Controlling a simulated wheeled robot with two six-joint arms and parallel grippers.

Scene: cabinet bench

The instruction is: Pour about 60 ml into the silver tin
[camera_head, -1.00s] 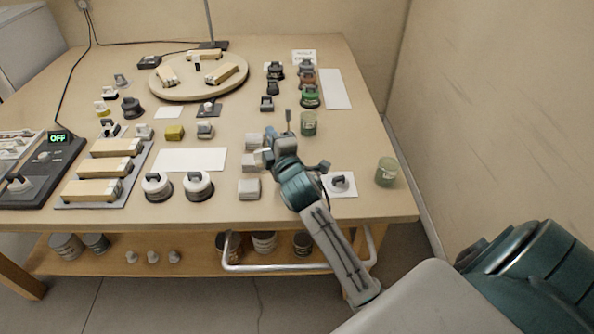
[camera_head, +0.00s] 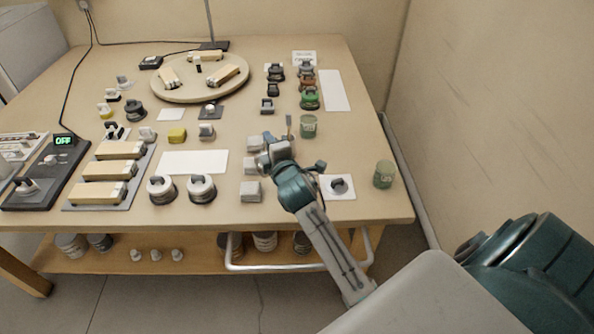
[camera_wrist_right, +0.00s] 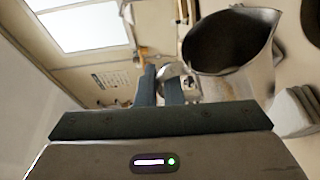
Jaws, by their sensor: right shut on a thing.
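My right gripper (camera_head: 270,153) is over the front middle of the table. In the right wrist view, its fingers (camera_wrist_right: 160,88) are closed at the side of a pale metal jug (camera_wrist_right: 256,80) with a dark inside and a pointed lip. The jug is hard to make out in the head view, and its contents cannot be told. A small round grey item (camera_head: 339,186) sits on a white card right of my arm; I cannot tell whether it is the silver tin. My left gripper is not in view.
Grey blocks (camera_head: 251,191) stand just left of my right gripper. Green jars (camera_head: 384,174) (camera_head: 308,126) stand to its right and behind. Two pale-topped round pots (camera_head: 202,189) stand front left. A round wooden board (camera_head: 180,92) is at the back.

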